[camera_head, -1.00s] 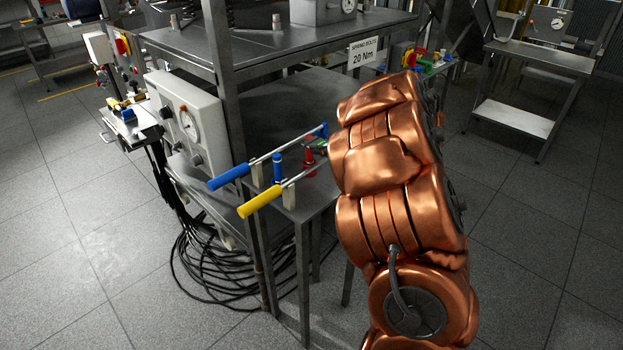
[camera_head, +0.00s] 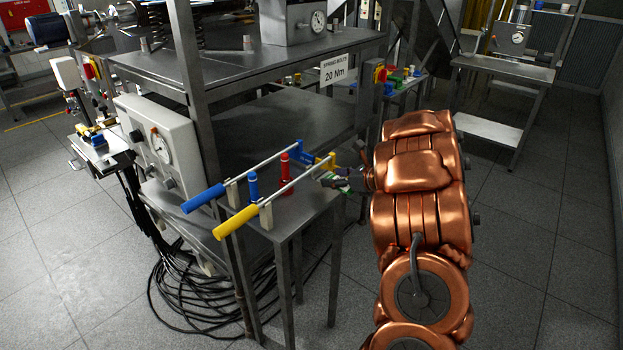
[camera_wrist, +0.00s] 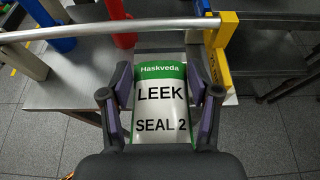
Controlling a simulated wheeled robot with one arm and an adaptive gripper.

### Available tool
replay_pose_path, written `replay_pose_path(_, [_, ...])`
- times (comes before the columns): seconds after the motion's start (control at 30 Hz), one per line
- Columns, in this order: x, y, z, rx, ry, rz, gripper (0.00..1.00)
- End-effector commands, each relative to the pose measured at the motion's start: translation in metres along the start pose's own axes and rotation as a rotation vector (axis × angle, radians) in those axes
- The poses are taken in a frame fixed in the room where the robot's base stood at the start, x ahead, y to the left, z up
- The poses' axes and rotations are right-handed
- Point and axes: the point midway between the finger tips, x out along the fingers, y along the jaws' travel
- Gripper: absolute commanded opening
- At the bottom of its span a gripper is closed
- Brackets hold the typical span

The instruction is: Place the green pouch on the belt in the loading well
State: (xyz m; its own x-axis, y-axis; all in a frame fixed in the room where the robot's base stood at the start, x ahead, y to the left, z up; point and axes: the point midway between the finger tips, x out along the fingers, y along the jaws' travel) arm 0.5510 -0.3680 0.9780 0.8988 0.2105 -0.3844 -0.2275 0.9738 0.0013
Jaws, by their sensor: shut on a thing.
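The green and white pouch (camera_wrist: 160,112), printed "Haskveda LEEK SEAL 2", fills the middle of the wrist view. My gripper (camera_wrist: 160,82) is shut on it, with one dark finger along each side. In the head view my gripper (camera_head: 338,182) reaches left over the right edge of a small steel table, and a little green and white of the pouch shows at its tip. I cannot make out a belt or a loading well in these views.
The small steel table (camera_head: 308,203) carries red (camera_head: 285,175) and blue (camera_head: 253,188) posts and two rods with blue (camera_head: 203,199) and yellow (camera_head: 235,221) handles. One rod crosses just ahead of the pouch. A large steel frame stands behind; open floor (camera_head: 560,250) lies to the right.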

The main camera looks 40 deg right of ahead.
Motion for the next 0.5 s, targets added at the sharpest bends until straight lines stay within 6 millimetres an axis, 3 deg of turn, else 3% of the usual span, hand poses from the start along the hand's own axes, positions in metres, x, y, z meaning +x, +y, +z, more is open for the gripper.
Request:
replay_pose_path(0.23, [0.041, 0.001, 0.000, 0.001, -0.003, 0.003, 0.21])
replay_pose_path(0.5, [0.058, 0.000, -0.003, -0.002, -0.002, -0.001, 0.21])
